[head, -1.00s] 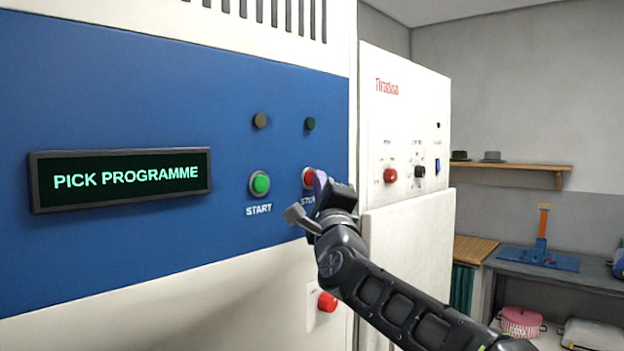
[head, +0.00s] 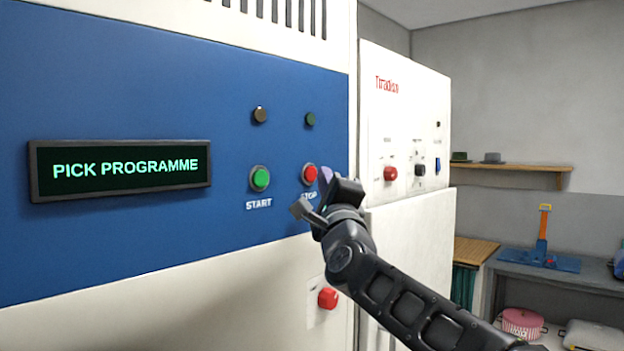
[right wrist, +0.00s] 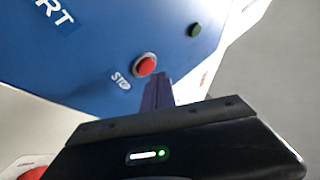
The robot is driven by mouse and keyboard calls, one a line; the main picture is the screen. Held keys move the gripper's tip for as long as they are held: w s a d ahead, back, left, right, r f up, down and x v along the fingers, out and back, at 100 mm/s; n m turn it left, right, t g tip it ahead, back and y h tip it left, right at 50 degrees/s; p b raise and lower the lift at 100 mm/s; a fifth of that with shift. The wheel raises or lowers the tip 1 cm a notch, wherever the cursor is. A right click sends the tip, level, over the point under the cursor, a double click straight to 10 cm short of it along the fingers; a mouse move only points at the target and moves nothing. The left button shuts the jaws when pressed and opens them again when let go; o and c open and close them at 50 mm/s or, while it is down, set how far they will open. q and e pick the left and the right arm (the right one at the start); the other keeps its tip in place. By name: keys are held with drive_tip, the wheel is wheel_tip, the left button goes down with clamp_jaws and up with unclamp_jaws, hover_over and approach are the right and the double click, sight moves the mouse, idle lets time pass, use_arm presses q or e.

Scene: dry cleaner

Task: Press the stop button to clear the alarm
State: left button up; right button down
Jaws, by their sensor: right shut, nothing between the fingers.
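The red stop button (head: 309,174) sits on the blue machine panel, above the white word STOP. It also shows in the right wrist view (right wrist: 146,65). My right gripper (head: 324,178) is shut and empty, its tip just to the right of the button and seemingly a little in front of it. In the right wrist view the closed fingers (right wrist: 158,92) point toward the panel just below the button; I cannot tell the exact gap. The display (head: 125,170) reads PICK PROGRAMME in green letters. My left gripper is not in view.
A green START button (head: 260,179) is left of the stop button. Two small dark lamps (head: 260,115) (head: 310,119) are above. A lower red knob (head: 327,298) and a white machine with a red knob (head: 390,174) are nearby. A shelf and workbench (head: 540,268) stand at right.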

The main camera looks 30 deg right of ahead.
drive_tip(key=s+b, duration=0.2)
drive_tip(key=s+d+b, duration=0.1)
drive_tip(key=s+b, duration=0.1)
drive_tip(key=shift+s+d, duration=0.2)
drive_tip(key=shift+s, duration=0.2)
idle(0.9)
